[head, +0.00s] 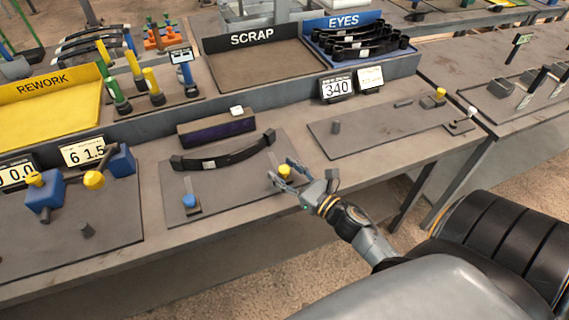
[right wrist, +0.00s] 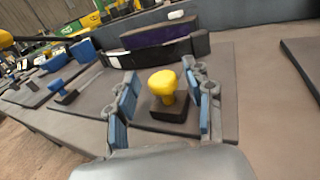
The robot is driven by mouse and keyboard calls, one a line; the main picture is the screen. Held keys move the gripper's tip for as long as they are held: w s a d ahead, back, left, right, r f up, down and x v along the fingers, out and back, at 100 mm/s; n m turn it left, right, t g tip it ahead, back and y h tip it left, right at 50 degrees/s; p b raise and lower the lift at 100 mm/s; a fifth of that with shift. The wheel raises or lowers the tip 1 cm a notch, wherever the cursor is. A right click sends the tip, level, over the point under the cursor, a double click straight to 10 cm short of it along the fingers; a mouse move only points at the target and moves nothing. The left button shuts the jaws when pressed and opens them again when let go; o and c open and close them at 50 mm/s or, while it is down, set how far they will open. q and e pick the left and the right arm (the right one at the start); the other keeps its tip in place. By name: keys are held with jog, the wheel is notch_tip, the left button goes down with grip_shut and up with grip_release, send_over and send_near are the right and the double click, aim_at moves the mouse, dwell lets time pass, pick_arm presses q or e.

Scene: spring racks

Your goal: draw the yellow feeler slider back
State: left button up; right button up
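The yellow feeler slider (head: 285,170) is a yellow knob at the right front of the middle grey plate. In the right wrist view the yellow slider (right wrist: 163,83) stands upright on a dark block (right wrist: 175,114). My right gripper (head: 283,176) is open at the slider. In the right wrist view its blue-padded fingers (right wrist: 166,103) lie left and right of the knob and block, with visible gaps on both sides. A black leaf spring (head: 228,155) lies behind the slider on the same plate. My left gripper is not in view.
A blue knob (head: 189,201) stands left on the same plate. A dark display box (head: 216,127) stands behind the spring. Another grey plate (head: 385,128) with a yellow knob lies to the right. Blue blocks (head: 45,192) stand on the left plate. The bench's front edge is close.

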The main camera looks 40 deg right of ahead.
jog(key=s+d, duration=0.2)
jog(key=s, duration=1)
dwell(0.6)
